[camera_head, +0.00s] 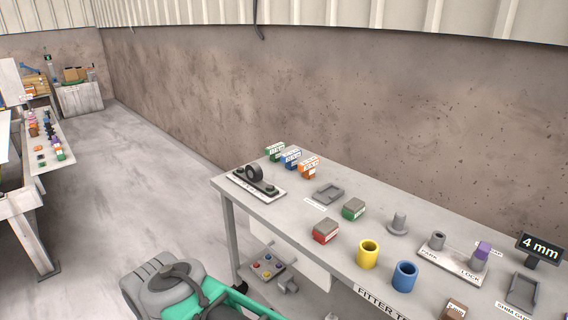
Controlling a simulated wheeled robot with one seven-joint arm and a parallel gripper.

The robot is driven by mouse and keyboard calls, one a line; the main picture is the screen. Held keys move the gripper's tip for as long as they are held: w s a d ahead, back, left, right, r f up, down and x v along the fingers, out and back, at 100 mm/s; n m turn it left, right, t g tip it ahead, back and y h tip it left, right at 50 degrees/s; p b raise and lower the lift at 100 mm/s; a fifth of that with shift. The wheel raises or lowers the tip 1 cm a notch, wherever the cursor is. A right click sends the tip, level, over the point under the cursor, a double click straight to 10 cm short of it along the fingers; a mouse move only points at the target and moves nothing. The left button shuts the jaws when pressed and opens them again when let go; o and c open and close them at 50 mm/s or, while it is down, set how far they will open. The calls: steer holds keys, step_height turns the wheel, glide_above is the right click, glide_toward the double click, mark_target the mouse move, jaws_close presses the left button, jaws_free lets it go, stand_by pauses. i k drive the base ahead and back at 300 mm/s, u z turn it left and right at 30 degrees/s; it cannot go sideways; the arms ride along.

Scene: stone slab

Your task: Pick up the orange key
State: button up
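An orange piece with a white label (310,167) stands at the back left of the near workbench (285,215). It is the only clearly orange thing on this bench, but its shape is too small to tell whether it is the key. A blue labelled piece (292,159) and a green labelled piece (275,152) stand in a row to its left. The writing on their labels is not readable. My gripper's fingers do not show in this view.
A bearing on a plate (255,182), a red box (326,231), a green box (353,209), a yellow cup (368,253) and a blue cup (404,276) crowd the bench. Clear floor (150,170) lies left.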

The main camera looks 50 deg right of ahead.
mark_target(306, 167)
steer(key=i, duration=1.7)
steer(key=z, duration=0.8)
steer(key=i, duration=0.9)
steer(key=z, duration=1.5)
steer(key=i, duration=0.55)
steer(key=z, duration=0.45)
